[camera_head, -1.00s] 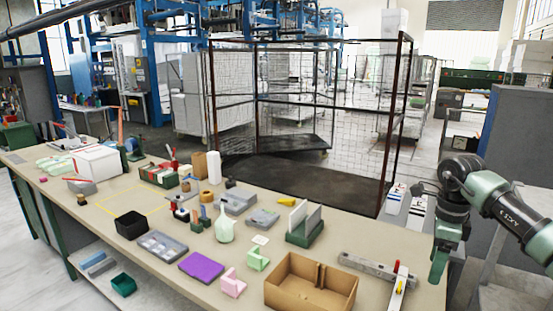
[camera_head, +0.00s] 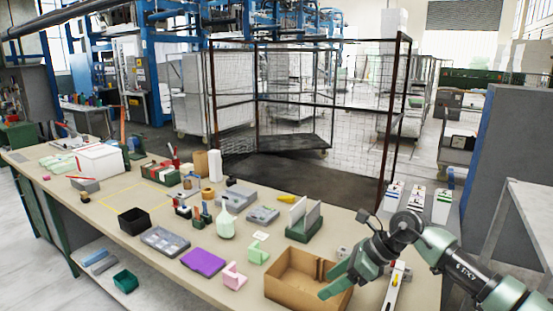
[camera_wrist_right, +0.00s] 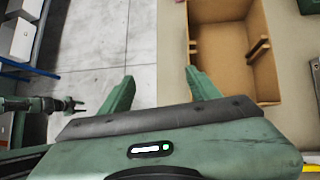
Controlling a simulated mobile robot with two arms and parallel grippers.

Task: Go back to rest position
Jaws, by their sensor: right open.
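My right gripper (camera_head: 330,290) reaches in from the right in the head view. Its green fingers overlap the front right part of an open cardboard box (camera_head: 283,286). In the right wrist view the fingers (camera_wrist_right: 162,88) are spread apart with nothing between them. Grey floor shows between them, and the right finger is by the near left edge of the box (camera_wrist_right: 192,45). A small dark green arm end (camera_wrist_right: 70,105) at the left of the wrist view looks like my left gripper. It is too small to tell its jaw state. No left arm shows in the head view.
The workbench (camera_head: 110,225) holds a purple pad (camera_head: 203,262), a pink bracket (camera_head: 233,278), a green bracket (camera_head: 258,253) and a green holder with pale plates (camera_head: 304,220). A wire cage cart (camera_head: 300,110) stands behind. A grey cabinet (camera_head: 508,150) stands at the right.

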